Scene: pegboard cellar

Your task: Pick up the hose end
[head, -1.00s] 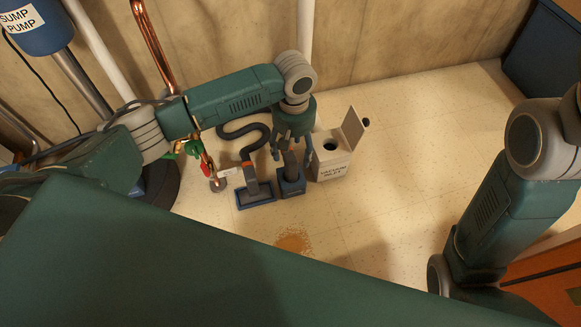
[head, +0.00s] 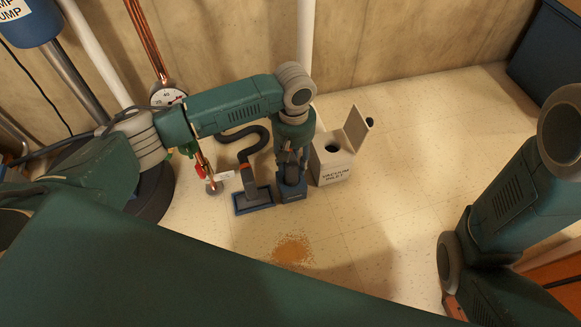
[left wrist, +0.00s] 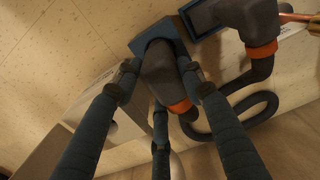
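A dark hose (head: 240,133) snakes on the floor to a dark head with an orange collar (left wrist: 262,50), which stands in a blue tray (head: 254,209). My left gripper (head: 290,158) points down at this second piece. In the left wrist view, the fingers (left wrist: 158,72) are spread around it, with no clear grip. My right gripper is out of view.
A cream vacuum inlet box (head: 332,168) with its lid up stands close right of the holder. A copper pipe with a red-handled valve (head: 201,172) and a gauge (head: 167,94) are left. Orange crumbs (head: 292,250) lie in front. Floor at right is clear.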

